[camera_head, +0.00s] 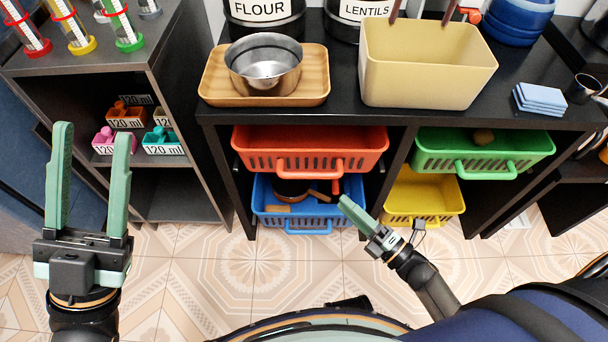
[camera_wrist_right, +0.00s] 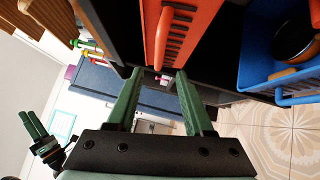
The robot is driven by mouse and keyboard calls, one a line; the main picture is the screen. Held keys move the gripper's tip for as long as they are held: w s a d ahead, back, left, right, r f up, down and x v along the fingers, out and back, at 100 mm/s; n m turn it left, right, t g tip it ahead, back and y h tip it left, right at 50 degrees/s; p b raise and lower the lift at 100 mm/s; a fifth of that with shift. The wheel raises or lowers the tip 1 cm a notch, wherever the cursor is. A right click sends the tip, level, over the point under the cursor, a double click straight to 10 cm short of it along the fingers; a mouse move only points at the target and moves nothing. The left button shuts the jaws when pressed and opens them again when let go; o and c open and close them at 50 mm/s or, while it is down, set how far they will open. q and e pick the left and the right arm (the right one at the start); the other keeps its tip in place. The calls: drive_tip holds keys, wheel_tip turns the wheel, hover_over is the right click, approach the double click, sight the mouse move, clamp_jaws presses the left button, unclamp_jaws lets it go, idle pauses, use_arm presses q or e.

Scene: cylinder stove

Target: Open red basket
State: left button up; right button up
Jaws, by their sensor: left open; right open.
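The red basket (camera_head: 258,162) sits in the upper left slot of the black shelf, under the counter. Its front handle (camera_head: 308,174) faces me, and it also shows in the right wrist view (camera_wrist_right: 163,38). My right gripper (camera_head: 343,199) is open, below and to the right of the handle's middle. In the right wrist view its fingertips (camera_wrist_right: 158,73) are on either side of the line of the handle; I cannot tell whether they touch it. My left gripper (camera_head: 92,132) is open and empty, far left, in front of the grey shelf.
A blue basket (camera_head: 262,217) with a pan inside is directly below the red one. Green (camera_head: 540,150) and yellow (camera_head: 451,198) baskets are to the right. The tiled floor in front is clear.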

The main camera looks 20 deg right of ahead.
sight(313, 173)
drive_tip(key=b+x, duration=0.1)
drive_tip(key=x, duration=1)
drive_tip(key=shift+w+a, duration=0.1)
drive_tip(key=shift+w, duration=0.15)
clamp_jaws()
idle(0.9)
